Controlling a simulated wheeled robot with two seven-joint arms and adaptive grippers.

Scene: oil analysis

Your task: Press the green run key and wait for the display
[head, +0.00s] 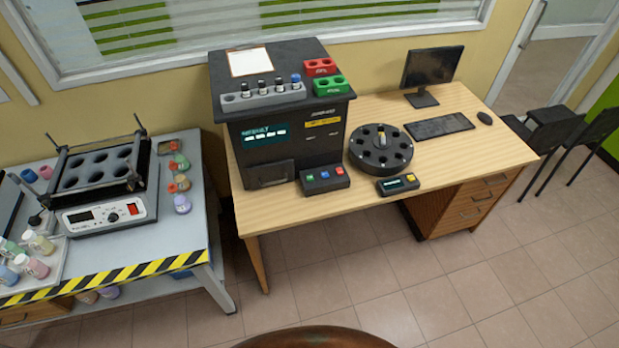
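A small key box (325,184) stands on the wooden desk in front of the dark analyser (305,140). It carries a green key (310,178) at the left, a blue key (324,174) in the middle and a red key (339,170) at the right. I cannot tell whether any key is pressed down. The analyser's display (266,135) is lit teal and shows a heading that looks like "RESULT" above a row of small white marks, too small to read. Neither of my grippers shows in the head view.
A round black carousel (380,160) and a small device with a lit screen (398,185) stand right of the keys. A rack of several vials (262,98), a red block (320,67) and a green block (331,86) sit on the analyser. The desk's front edge is clear.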

